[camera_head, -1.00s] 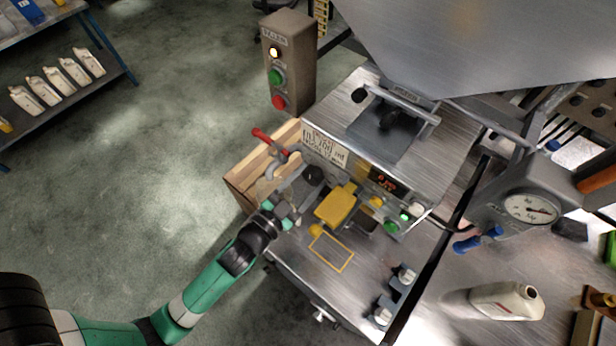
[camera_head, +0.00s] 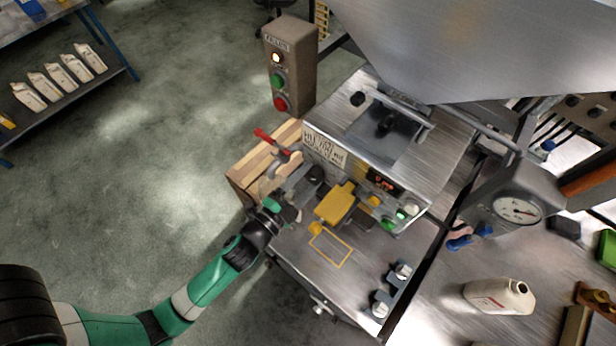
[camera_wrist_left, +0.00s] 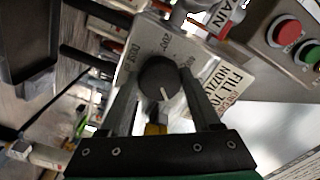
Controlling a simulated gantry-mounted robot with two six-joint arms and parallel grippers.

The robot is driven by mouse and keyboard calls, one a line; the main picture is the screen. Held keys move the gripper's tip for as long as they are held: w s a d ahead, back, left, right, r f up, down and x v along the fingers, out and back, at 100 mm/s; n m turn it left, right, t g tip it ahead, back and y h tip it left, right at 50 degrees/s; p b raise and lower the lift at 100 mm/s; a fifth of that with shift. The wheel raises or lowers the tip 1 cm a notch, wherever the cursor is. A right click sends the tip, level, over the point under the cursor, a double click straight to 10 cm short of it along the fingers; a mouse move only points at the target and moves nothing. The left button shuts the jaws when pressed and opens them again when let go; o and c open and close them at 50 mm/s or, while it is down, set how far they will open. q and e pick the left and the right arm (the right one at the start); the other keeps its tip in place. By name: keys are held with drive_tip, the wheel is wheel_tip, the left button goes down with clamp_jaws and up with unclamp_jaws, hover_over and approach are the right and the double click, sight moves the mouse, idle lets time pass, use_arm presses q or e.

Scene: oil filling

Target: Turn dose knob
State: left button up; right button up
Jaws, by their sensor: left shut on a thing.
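The dose knob (camera_wrist_left: 160,82) is a round black dial with a white pointer line, on a pale plate with numbers around it. In the left wrist view it sits between the fingers of my left gripper (camera_wrist_left: 163,88), which is shut on it. In the head view the knob (camera_head: 315,173) is a small dark disc on the filling machine's front, beside the label plate (camera_head: 325,149). My left gripper (camera_head: 290,196) reaches it from the lower left. My right gripper is not in view.
A red-handled valve (camera_head: 265,137) is above left. A digital display (camera_head: 384,182) and lit green button (camera_head: 401,214) are further right. A button box (camera_head: 288,68) stands behind. A white bottle (camera_head: 499,296) is on the right bench.

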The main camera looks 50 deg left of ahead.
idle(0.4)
use_arm(q)
drive_tip(key=o, duration=1.4)
drive_tip(key=shift+c, duration=0.2)
drive_tip(key=s+d+b, duration=0.2)
drive_tip(key=s+b, duration=0.3)
drive_tip(key=s, duration=0.6)
drive_tip(key=shift+s+b, duration=0.2)
drive_tip(key=shift+b, duration=0.2)
